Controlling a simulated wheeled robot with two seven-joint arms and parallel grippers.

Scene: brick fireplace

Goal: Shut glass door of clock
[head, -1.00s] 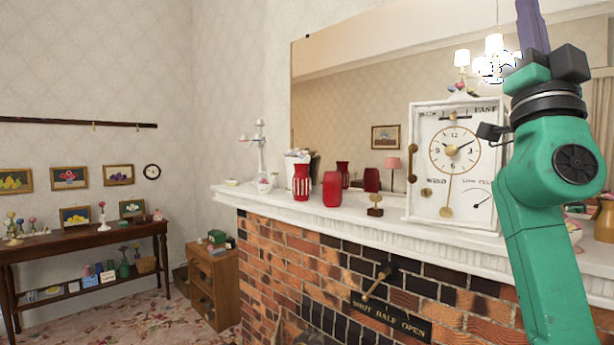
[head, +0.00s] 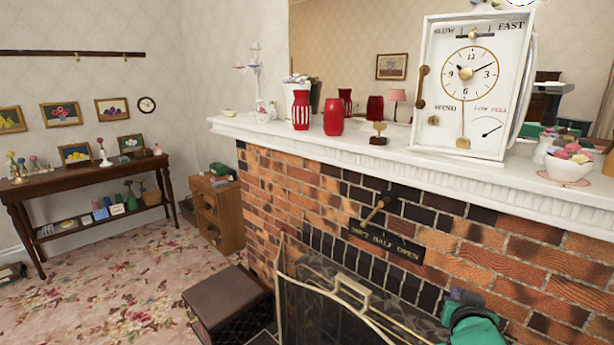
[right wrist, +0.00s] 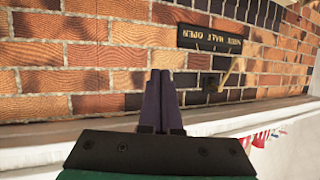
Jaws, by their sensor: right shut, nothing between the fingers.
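The white clock (head: 497,107) stands upright on the mantel at the upper right of the head view.
The white mantel (head: 360,150) holds red vases (head: 334,117), a small brass ornament (head: 378,133) and, right of the clock, a bowl of colourful items (head: 568,170). A brass lever with a sign (head: 386,242) is on the brickwork. A fire screen (head: 350,290) stands below. The air before the clock is clear.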

